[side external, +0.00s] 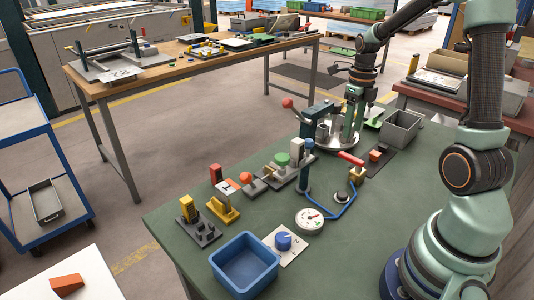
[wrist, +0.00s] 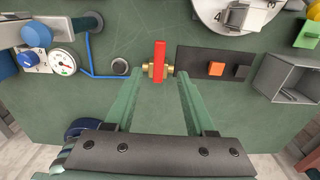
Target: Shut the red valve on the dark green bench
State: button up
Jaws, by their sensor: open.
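The red valve has a red bar handle (side external: 351,159) over a brass body, on the dark green bench (side external: 405,200) beside a blue pipe. In the wrist view the red handle (wrist: 159,58) points up the picture, across the brass body (wrist: 146,69), which shows on both sides of it. My gripper (side external: 353,136) is above the bench, behind the valve in the side view. In the wrist view my gripper (wrist: 159,74) is open and empty. Its two green fingers stand apart, with the valve centred between and just beyond their tips. I see no contact with the handle.
A dark plate with an orange block (wrist: 216,69) and a grey bin (wrist: 287,76) lie right of the valve in the wrist view. A white gauge (side external: 309,219), blue knob (side external: 283,241) and blue tray (side external: 245,262) stand nearer the front. A green post device (side external: 306,160) stands left.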

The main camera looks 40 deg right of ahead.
notch_tip(320, 180, up, 4)
jog(key=shift+r, duration=0.1)
dwell(0.4)
jog(key=s+a+r+m+t, duration=0.2)
jog(key=a+m, duration=0.8)
jog(key=m, duration=0.8)
jog(key=s+a+r+m+t, duration=0.2)
jog(key=a+m, duration=0.9)
jog(key=m, duration=0.6)
notch_tip(320, 180, up, 3)
jog(key=shift+s+a+f+m+t, duration=0.15)
jog(key=shift+a+m+t, duration=0.2)
jog(key=shift+t, duration=0.45)
